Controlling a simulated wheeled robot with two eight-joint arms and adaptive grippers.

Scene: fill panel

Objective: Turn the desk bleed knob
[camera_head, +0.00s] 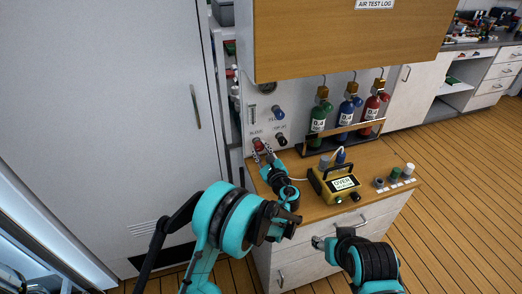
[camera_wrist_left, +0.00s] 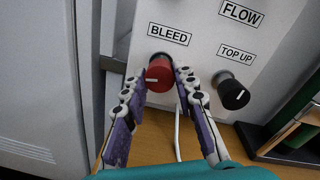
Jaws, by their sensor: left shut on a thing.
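The red bleed knob (camera_wrist_left: 159,74) sits on the white panel (camera_wrist_left: 190,50) under the label BLEED. In the head view the knob (camera_head: 257,143) is at the lower left of the panel, just above the wooden desk top. My left gripper (camera_wrist_left: 160,78) is shut on the knob, one finger on each side of it. In the head view my left gripper (camera_head: 264,151) reaches up to the knob from below and partly covers it. Part of my right arm shows at the lower right, with a small end part (camera_head: 318,242); its jaw state is unclear.
A black TOP UP knob (camera_wrist_left: 231,92) is close to the right finger. A blue knob (camera_head: 277,112) is above. A yellow meter (camera_head: 318,186) reading OVER stands on the desk (camera_head: 300,213), near racked green, blue and red bottles (camera_head: 347,108). A wooden cabinet (camera_head: 345,40) overhangs.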

